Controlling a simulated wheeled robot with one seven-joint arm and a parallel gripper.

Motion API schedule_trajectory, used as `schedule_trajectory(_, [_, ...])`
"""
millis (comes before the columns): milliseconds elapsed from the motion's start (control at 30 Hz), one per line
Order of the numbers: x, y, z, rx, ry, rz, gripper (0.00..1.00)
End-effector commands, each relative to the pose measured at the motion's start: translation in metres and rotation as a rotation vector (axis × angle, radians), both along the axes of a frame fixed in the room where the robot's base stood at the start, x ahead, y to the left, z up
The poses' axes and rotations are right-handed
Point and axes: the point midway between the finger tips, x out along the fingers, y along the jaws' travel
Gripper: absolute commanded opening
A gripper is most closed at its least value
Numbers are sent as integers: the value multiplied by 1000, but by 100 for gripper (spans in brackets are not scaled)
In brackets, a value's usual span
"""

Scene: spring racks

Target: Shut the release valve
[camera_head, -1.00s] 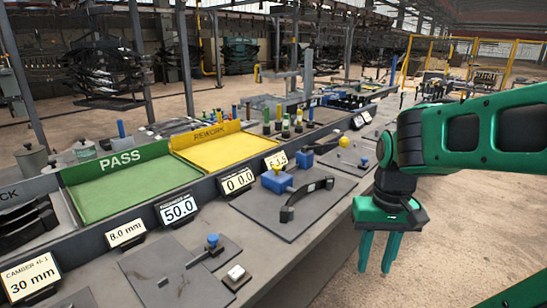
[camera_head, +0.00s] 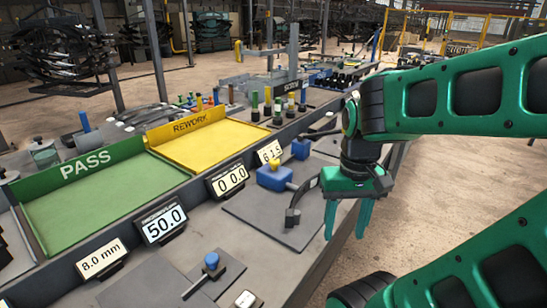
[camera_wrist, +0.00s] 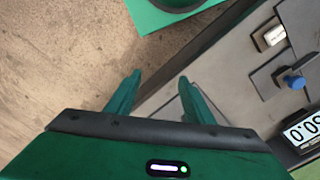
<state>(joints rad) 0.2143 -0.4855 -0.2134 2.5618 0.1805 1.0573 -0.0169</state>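No part is labelled as a release valve, so I cannot tell for sure which one it is. A blue block with a yellow knob (camera_head: 273,174) sits on a dark plate, with a curved dark bar (camera_head: 297,205) beside it. A blue knob (camera_head: 211,260) stands on a nearer plate by the 50.0 display; a blue knob also shows in the wrist view (camera_wrist: 293,80). My gripper (camera_head: 346,225) points down at the bench's right edge, right of the curved bar and apart from it. Its fingers are spread with nothing between them, also in the wrist view (camera_wrist: 158,80).
Displays, including one reading 50.0 (camera_head: 161,226) and one reading 0 0.0 (camera_head: 228,179), line the bench. Behind them lie a green PASS tray (camera_head: 100,212) and a yellow REWORK tray (camera_head: 215,145). A white button (camera_head: 245,299) is at the near end. Open floor lies right of the bench.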

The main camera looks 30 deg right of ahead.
Motion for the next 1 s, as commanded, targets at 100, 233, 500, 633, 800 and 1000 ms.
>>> schedule_trajectory(100, [14, -2, 12, 8, -30, 51, 47])
schedule_trajectory(233, [64, -5, 33, 35, -66, 210, 47])
schedule_trajectory(500, [196, -27, 77, 99, -191, 726, 47])
schedule_trajectory(633, [249, -43, 89, 121, -258, 987, 47])
schedule_trajectory(800, [300, -66, 96, 138, -345, 1311, 47])
schedule_trajectory(1000, [328, -87, 96, 138, -421, 1564, 47])
